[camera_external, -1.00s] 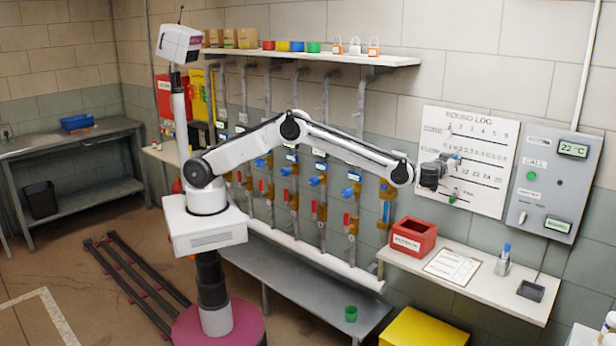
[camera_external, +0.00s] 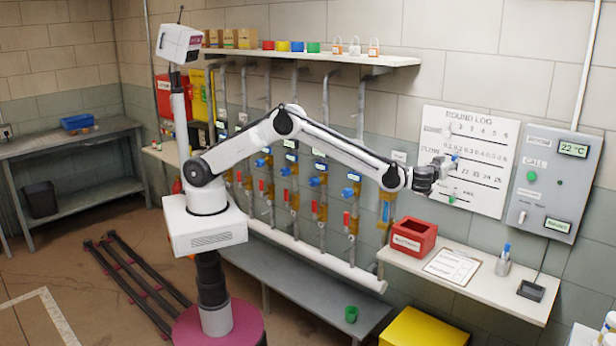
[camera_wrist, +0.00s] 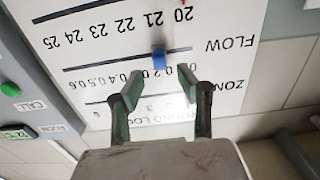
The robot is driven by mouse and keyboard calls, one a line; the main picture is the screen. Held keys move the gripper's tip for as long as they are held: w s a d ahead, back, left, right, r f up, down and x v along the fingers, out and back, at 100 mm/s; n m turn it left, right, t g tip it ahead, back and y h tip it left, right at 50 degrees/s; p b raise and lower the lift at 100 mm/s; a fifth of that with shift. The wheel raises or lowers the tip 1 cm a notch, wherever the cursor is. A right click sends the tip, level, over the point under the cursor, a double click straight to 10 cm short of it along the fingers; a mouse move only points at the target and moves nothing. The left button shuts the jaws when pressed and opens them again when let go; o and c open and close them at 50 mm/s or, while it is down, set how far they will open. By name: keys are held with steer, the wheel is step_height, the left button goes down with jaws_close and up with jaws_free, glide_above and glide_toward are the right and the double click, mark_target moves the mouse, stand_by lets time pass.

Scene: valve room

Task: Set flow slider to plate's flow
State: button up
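The round log board (camera_external: 468,160) hangs on the back wall, with printed scales one above another. It shows upside down in the wrist view (camera_wrist: 222,22). The blue flow slider (camera_wrist: 159,57) sits on the FLOW line, toward the low-number end; its exact value is hard to read. My gripper (camera_wrist: 159,86) is open, its two green-padded fingers apart. The slider shows between the fingertips and slightly beyond them, with no visible contact. In the external view, my gripper (camera_external: 440,172) is in front of the board's left half. Small labels on the pipes are unreadable there.
A grey control box (camera_external: 548,185) with a green button and displays is right of the board. A shelf below holds a red bin (camera_external: 413,236), a clipboard (camera_external: 453,266) and a pen cup (camera_external: 502,265). Valve pipes (camera_external: 322,195) stand to the left.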

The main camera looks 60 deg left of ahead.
steer(key=v, duration=0.6)
steer(key=shift+s, duration=0.25)
steer(key=shift+d+r, duration=0.1)
steer(key=shift+d, duration=0.1)
